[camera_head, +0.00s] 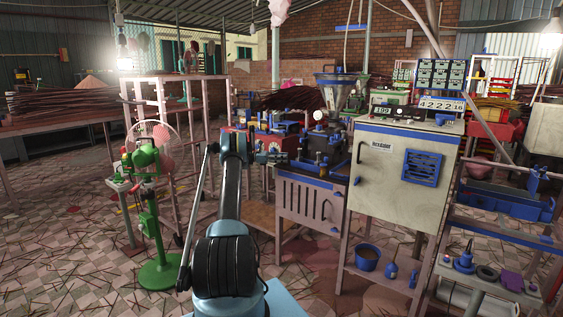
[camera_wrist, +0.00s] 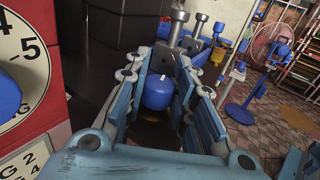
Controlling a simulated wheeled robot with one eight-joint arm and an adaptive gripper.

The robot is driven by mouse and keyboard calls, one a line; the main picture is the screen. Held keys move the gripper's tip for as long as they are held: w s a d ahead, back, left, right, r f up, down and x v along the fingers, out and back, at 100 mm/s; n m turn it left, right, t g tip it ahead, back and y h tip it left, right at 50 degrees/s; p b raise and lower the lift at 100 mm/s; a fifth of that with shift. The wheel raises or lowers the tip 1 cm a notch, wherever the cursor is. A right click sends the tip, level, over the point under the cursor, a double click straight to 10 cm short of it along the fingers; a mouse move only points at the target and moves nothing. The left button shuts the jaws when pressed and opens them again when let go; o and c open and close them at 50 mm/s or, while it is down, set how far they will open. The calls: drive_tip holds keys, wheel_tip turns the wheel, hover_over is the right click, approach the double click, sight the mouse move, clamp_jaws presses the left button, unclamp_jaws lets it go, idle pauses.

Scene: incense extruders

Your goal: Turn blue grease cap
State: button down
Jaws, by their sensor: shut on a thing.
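The blue grease cap (camera_wrist: 157,94) is rounded, with a small white mark on top. In the wrist view it sits between the two blue-grey fingers of my gripper (camera_wrist: 162,62), which is shut on it. The fingers hide its sides, and what lies under it is dark. In the head view my arm reaches forward to the machine bench, and my gripper (camera_head: 268,157) is small there beside the red box. The cap cannot be made out in that view.
A red box with a white dial (camera_wrist: 22,62) stands close on the left of my gripper in the wrist view. Dark machine blocks and metal bolts (camera_wrist: 200,22) are just beyond. In the head view a cream control cabinet (camera_head: 385,185) stands right and a green fan (camera_head: 150,160) left.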

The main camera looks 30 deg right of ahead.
drive_tip(key=shift+m+g+y, duration=0.4)
drive_tip(key=shift+m+g, duration=0.1)
drive_tip(key=c, duration=1.3)
unclamp_jaws()
drive_tip(key=shift+v, duration=3.75)
